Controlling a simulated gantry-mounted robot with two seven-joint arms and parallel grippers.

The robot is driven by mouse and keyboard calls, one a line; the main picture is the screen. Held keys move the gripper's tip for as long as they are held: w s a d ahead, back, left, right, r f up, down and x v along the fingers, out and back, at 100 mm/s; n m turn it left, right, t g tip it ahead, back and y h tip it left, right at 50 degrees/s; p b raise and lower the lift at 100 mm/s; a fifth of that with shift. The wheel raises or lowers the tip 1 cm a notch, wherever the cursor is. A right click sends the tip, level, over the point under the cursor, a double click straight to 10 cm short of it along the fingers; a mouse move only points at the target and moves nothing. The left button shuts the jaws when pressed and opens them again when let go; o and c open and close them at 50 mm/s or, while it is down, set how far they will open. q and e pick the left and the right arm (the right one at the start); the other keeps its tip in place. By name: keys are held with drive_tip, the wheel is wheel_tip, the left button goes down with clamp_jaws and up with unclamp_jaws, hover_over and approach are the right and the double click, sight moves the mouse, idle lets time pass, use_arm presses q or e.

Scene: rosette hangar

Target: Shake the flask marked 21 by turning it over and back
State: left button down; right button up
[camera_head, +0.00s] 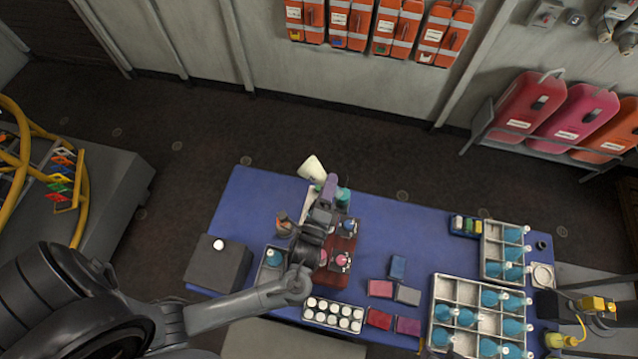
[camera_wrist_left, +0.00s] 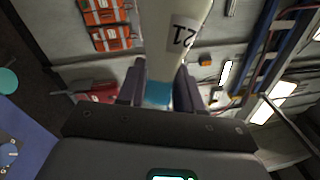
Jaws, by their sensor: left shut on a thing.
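The flask marked 21 (camera_wrist_left: 178,45) is pale cream with a dark "21" on its label and a teal part low down between the fingers. My left gripper (camera_wrist_left: 160,90) is shut on it at that teal part. In the head view the cream end of the flask (camera_head: 313,167) sticks out up and to the left past my left gripper (camera_head: 324,188), tilted, over the far edge of the blue table (camera_head: 255,205). The gripper and wrist hide the rest of it. My right gripper is not in view.
Under and beside the arm stand several small bottles and a brown tray (camera_head: 341,245). A white-capped rack (camera_head: 333,314) is at the front. Coloured blocks (camera_head: 380,288) lie mid-table. Compartment racks (camera_head: 456,290) with teal flasks stand right. A grey box (camera_head: 218,264) is left.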

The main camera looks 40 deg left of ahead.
use_arm(q)
drive_tip(key=n+g, duration=0.1)
drive_tip(key=n, duration=0.2)
drive_tip(key=n+g, duration=0.1)
drive_tip(key=n, duration=0.2)
drive_tip(key=shift+g+h, duration=0.3)
drive_tip(key=shift+h, duration=0.1)
drive_tip(key=n+g+h, duration=0.1)
drive_tip(key=n, duration=0.2)
drive_tip(key=n+h, duration=0.1)
drive_tip(key=n, duration=0.1)
drive_tip(key=shift+n+g, duration=0.3)
drive_tip(key=shift+n, duration=0.1)
drive_tip(key=shift+d+m+y, duration=0.1)
drive_tip(key=shift+m+y, duration=0.3)
drive_tip(key=shift+m, duration=0.8)
drive_tip(key=m+t+y, duration=0.1)
drive_tip(key=m, duration=0.1)
drive_tip(key=shift+m+t, duration=0.4)
drive_tip(key=m+t, duration=0.1)
drive_tip(key=m, duration=0.2)
drive_tip(key=shift+y, duration=0.4)
drive_tip(key=m+t, duration=0.1)
drive_tip(key=m, duration=0.3)
drive_tip(key=shift+t, duration=0.4)
